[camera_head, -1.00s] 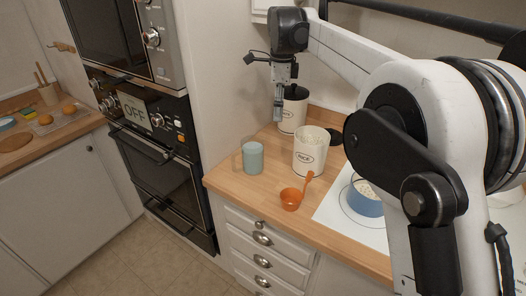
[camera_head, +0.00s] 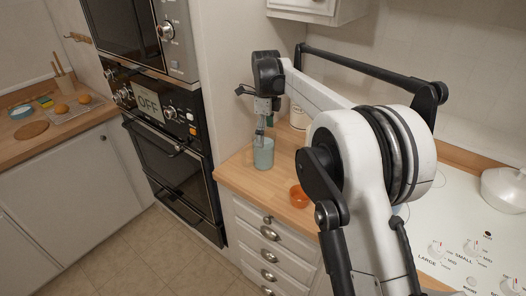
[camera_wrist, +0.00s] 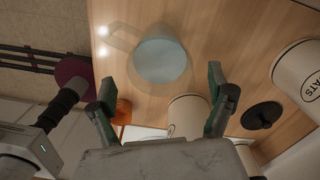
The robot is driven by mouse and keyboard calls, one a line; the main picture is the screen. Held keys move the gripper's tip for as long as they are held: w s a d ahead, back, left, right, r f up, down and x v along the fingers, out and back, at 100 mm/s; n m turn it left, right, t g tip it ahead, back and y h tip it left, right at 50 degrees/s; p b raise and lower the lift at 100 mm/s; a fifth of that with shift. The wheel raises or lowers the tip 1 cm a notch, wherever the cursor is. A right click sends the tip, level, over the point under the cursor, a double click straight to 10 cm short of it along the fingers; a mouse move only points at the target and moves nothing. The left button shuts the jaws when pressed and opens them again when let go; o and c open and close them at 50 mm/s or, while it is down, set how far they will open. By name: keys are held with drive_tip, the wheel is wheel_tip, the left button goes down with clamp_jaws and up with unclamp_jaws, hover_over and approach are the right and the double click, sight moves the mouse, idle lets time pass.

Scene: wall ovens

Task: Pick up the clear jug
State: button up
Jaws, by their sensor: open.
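The clear jug (camera_head: 263,153) is bluish and see-through. It stands upright on the wooden counter near the oven column. My gripper (camera_head: 262,126) points down just above the jug's top, and overlaps its upper edge in the head view. In the wrist view the jug (camera_wrist: 160,62) shows from above, with its handle (camera_wrist: 124,38) toward the upper left. My gripper (camera_wrist: 161,76) is open there, with one finger on each side of the jug's near edge. Nothing is between the fingers' pads. I cannot tell whether the fingertips are below the rim.
An orange scoop (camera_head: 299,196) lies on the counter (camera_head: 240,174) beside the jug. In the wrist view a canister (camera_wrist: 186,116), an OATS canister (camera_wrist: 300,75) and a black lid (camera_wrist: 262,115) stand close by. Wall ovens (camera_head: 165,150) are left; the hob (camera_head: 455,235) is right.

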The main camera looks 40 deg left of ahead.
drive_tip(key=shift+s+a+f+p, duration=0.1)
drive_tip(key=shift+f+p, duration=0.1)
drive_tip(key=shift+f, duration=0.75)
drive_tip(key=shift+a+f+p, duration=0.1)
drive_tip(key=shift+f+p, duration=0.05)
drive_tip(key=shift+f, duration=0.8)
drive_tip(key=shift+s+a+f+p, duration=0.1)
drive_tip(key=shift+f+p, duration=0.1)
drive_tip(key=shift+f, duration=0.75)
drive_tip(key=shift+c, duration=0.3)
drive_tip(key=c, duration=1.8)
drive_tip(key=shift+r, duration=0.15)
wheel_tip(320, 180, up, 18)
drive_tip(key=p, duration=0.3)
